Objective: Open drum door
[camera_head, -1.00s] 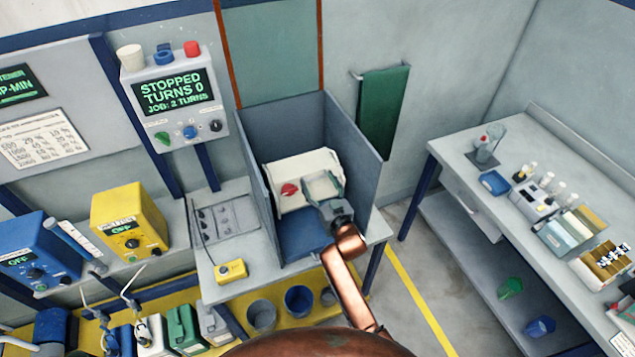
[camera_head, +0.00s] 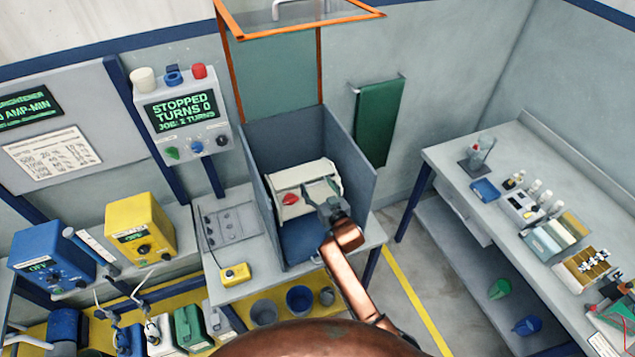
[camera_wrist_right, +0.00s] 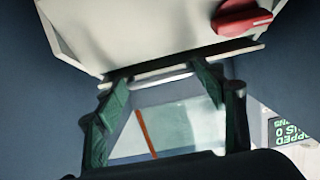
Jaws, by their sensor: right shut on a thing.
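The white drum (camera_head: 312,178) sits inside a grey open-topped enclosure (camera_head: 352,150) on the bench. A red knob (camera_head: 291,199) is on its front-left face, and it also shows in the right wrist view (camera_wrist_right: 240,17). My right gripper (camera_head: 318,186) reaches in from the front at the drum's right part. In the right wrist view its green-padded fingers (camera_wrist_right: 165,78) are shut on a thin pale edge, apparently the drum door, just below the drum body (camera_wrist_right: 140,35). The fingers and arm hide part of the door, so how far it is open is unclear. My left gripper is out of view.
The control box (camera_head: 180,110) reads STOPPED, TURNS 0, JOB: 2 TURNS. An orange-framed clear hood (camera_head: 297,14) is raised above the enclosure. A yellow pendant (camera_head: 235,273) lies on the bench front. A side table (camera_head: 470,207) with bottles stands right, beyond a clear floor strip.

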